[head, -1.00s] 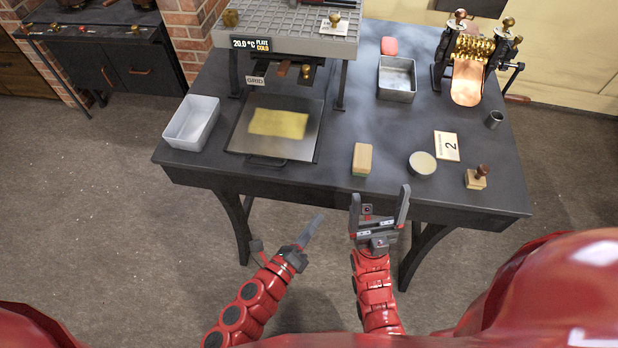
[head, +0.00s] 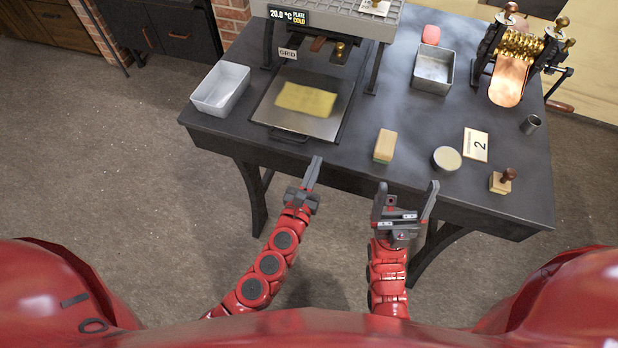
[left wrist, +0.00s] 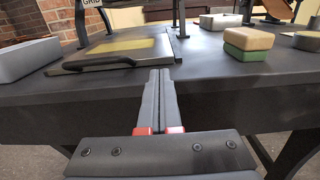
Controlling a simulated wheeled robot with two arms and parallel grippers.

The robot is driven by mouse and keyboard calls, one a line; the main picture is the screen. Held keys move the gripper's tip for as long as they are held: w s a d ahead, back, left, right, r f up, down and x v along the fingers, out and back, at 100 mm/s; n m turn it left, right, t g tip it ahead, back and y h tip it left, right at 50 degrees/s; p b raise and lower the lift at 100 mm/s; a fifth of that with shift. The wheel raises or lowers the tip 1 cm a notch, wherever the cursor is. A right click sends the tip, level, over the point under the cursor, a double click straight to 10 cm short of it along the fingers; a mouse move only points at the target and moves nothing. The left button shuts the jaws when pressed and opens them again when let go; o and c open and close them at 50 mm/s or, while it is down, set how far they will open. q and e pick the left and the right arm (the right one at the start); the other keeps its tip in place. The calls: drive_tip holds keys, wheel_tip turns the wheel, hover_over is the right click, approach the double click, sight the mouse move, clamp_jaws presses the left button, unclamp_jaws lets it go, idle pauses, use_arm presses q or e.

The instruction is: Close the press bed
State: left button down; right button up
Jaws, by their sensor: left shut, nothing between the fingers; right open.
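The press bed (head: 270,112) is a flat metal plate with a yellow sheet (head: 306,99) on it. It is slid out toward the front of the table, in front of the press (head: 335,28). Its dark handle (head: 288,135) is at its front edge and also shows in the left wrist view (left wrist: 98,64). My left gripper (head: 314,168) is shut and empty, just in front of the table edge, a little right of and nearer than the handle. My right gripper (head: 405,193) is open and empty, in front of the table edge further right.
A white tray (head: 220,90) stands left of the bed. Right of it are a green-and-tan block (head: 385,146), a round tin (head: 446,159), a number card (head: 476,145), a stamp (head: 502,181) and a metal tin (head: 433,73). A roller machine (head: 517,50) stands at the back right.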

sight(325, 140)
use_arm(q)
drive_tip(key=shift+x, duration=2.7)
drive_tip(key=x, duration=0.4)
drive_tip(key=shift+w+d, duration=0.1)
drive_tip(key=shift+w, duration=0.05)
